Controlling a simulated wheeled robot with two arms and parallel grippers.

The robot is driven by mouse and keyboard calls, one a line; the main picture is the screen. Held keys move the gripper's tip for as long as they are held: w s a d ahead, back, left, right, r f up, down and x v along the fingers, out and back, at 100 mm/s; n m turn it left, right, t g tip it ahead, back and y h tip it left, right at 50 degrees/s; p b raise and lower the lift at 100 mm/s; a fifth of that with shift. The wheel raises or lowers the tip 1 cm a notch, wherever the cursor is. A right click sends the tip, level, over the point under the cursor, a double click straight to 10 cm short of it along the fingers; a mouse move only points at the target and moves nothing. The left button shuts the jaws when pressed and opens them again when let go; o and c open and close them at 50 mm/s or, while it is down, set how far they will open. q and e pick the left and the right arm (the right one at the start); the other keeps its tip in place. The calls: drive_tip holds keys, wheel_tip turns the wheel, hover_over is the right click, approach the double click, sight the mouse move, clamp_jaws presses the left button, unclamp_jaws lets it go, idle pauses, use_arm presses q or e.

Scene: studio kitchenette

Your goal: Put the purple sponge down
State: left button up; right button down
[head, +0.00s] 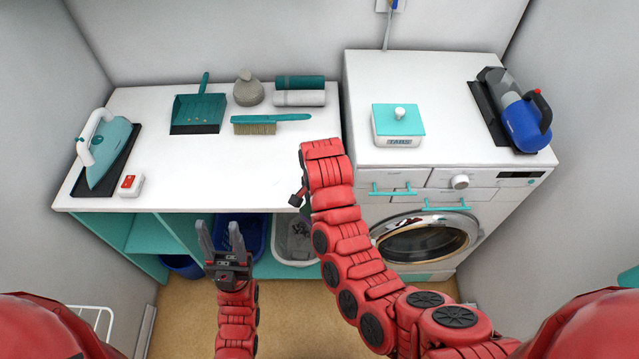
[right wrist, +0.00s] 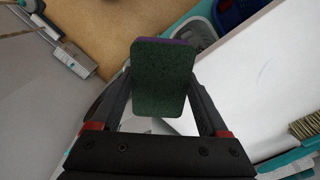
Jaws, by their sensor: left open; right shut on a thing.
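The purple sponge (right wrist: 164,75) shows in the right wrist view, with its dark green scouring face towards the camera and a thin purple edge at the top. My right gripper (right wrist: 163,88) is shut on it, one finger at each side. In the head view the right arm reaches over the front edge of the white worktop (head: 160,190); its fingers and the sponge are hidden there. My left gripper (head: 219,232) is open and empty, pointing up in front of the worktop's edge.
The worktop holds an iron (head: 108,155), red switch (head: 131,185), dustpan (head: 198,112), brush (head: 268,123), stone-like bottle (head: 248,90) and rolls (head: 300,98). Its middle is bare. A tabs box (head: 398,125) and blue handheld appliance (head: 525,122) stand on the washing-machine side. Bins (head: 293,240) sit below.

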drive_tip(key=w+b, duration=0.3)
drive_tip(key=w+f+b, duration=0.1)
drive_tip(key=w+b, duration=0.7)
drive_tip(key=shift+a+f, duration=0.15)
drive_tip(key=shift+f, duration=0.25)
drive_tip(key=shift+w+r+b, duration=0.2)
drive_tip(key=shift+w+b, duration=0.2)
drive_tip(key=shift+b, duration=0.25)
wheel_tip(320, 180, down, 2)
drive_tip(key=shift+f, duration=0.2)
drive_tip(key=shift+w+f, duration=0.1)
drive_tip(key=shift+f, duration=0.4)
drive_tip(key=shift+f+b, duration=0.15)
drive_tip(key=shift+b, duration=0.2)
unclamp_jaws()
